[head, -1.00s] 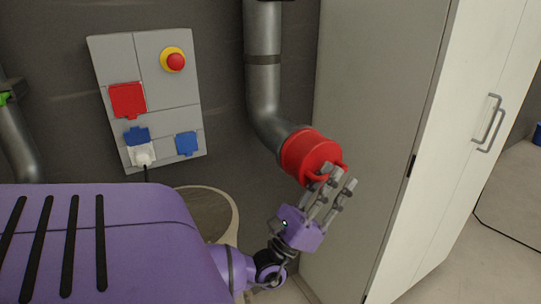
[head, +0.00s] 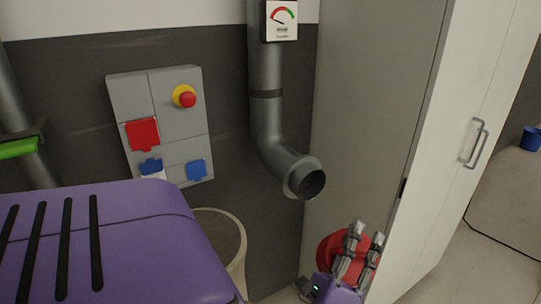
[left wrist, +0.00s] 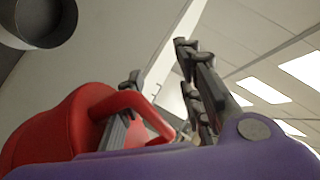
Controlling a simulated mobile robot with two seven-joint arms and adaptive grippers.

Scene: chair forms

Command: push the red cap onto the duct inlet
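The duct inlet (head: 307,184) is the open, flanged lower end of the grey pipe; its dark hole is uncovered. It also shows at the top left of the left wrist view (left wrist: 42,22). The red cap (head: 331,247) is below and to the right of the inlet, apart from it. My left gripper (head: 364,237) is shut on the cap's handle, with its fingers partly hiding the cap. In the left wrist view the red cap (left wrist: 55,128) is at the lower left, its handle between the fingers. My right gripper is not in view.
A grey cabinet (head: 365,110) stands close on the right of the pipe. A socket panel (head: 160,125) with a red button is on the wall at left. A gauge (head: 282,20) sits on the pipe above. A pale bin (head: 238,240) stands below the panel.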

